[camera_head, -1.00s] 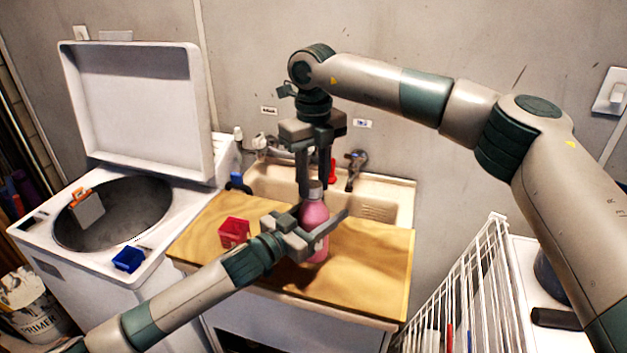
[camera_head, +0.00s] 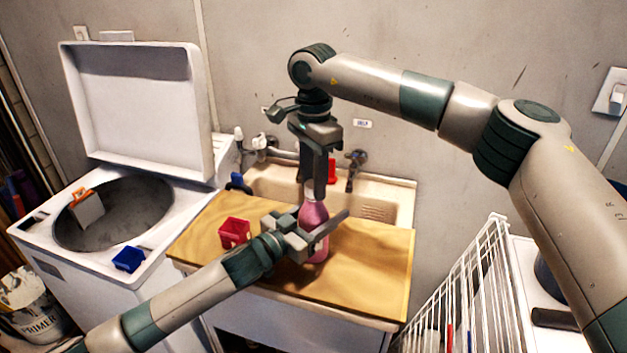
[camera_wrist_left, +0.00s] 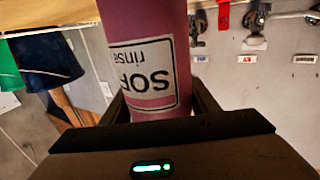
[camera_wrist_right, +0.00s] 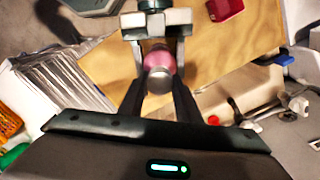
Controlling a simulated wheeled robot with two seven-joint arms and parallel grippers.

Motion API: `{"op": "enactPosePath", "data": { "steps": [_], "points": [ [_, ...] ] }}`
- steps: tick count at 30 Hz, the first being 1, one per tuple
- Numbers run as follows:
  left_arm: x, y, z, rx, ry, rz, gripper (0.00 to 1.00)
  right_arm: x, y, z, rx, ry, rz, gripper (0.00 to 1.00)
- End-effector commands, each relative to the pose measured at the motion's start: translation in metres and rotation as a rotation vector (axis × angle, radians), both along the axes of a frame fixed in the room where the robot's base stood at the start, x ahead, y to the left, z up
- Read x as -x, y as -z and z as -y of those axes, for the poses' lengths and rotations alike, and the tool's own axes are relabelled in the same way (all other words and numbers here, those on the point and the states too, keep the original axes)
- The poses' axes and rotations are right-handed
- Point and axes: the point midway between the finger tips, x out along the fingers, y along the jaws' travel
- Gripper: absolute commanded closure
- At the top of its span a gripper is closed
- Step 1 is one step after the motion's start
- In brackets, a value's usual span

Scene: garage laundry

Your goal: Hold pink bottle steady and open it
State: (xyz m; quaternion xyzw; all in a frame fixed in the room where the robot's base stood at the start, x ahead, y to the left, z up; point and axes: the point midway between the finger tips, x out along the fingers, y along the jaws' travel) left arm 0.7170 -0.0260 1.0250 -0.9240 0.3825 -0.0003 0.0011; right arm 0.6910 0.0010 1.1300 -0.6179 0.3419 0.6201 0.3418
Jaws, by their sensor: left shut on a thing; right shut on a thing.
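The pink bottle (camera_head: 314,222) stands upright on the wooden board (camera_head: 375,262) in front of the sink. In the left wrist view the bottle (camera_wrist_left: 150,50) shows a label reading "SOF... rinse", upside down. My left gripper (camera_head: 318,235) is shut around the bottle's body from the left. My right gripper (camera_head: 318,192) points down from above and is shut on the grey cap (camera_wrist_right: 159,80) at the bottle's top. The cap is mostly hidden by the fingers in the head view.
A red box (camera_head: 233,232) sits on the board left of the bottle. The sink (camera_head: 385,195) with taps lies behind. An open top-load washer (camera_head: 120,225) with a blue box (camera_head: 128,259) stands at left. A white wire rack (camera_head: 470,290) is at right.

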Motion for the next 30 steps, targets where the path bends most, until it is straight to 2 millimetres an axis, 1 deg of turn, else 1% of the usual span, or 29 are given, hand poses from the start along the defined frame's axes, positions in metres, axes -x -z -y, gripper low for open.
{"op": "enactPosePath", "data": {
  "steps": [15,21,24,30],
  "points": [
    [0.0008,0.0004,0.0004,0.000,0.002,0.000,1.00,-0.0013,-0.0007,0.0018,0.001,-0.782,0.003,0.97],
    [0.0009,0.0004,0.0005,0.000,0.002,0.000,1.00,-0.0014,-0.0009,0.0019,0.000,-1.045,0.004,0.97],
    [0.0009,0.0004,0.0005,0.000,0.002,0.000,1.00,-0.0015,-0.0010,0.0020,0.000,-1.103,0.004,0.97],
    [0.0009,0.0004,0.0005,0.000,0.002,0.000,1.00,-0.0017,-0.0010,0.0023,0.001,-1.101,0.004,0.97]
  ]
}}
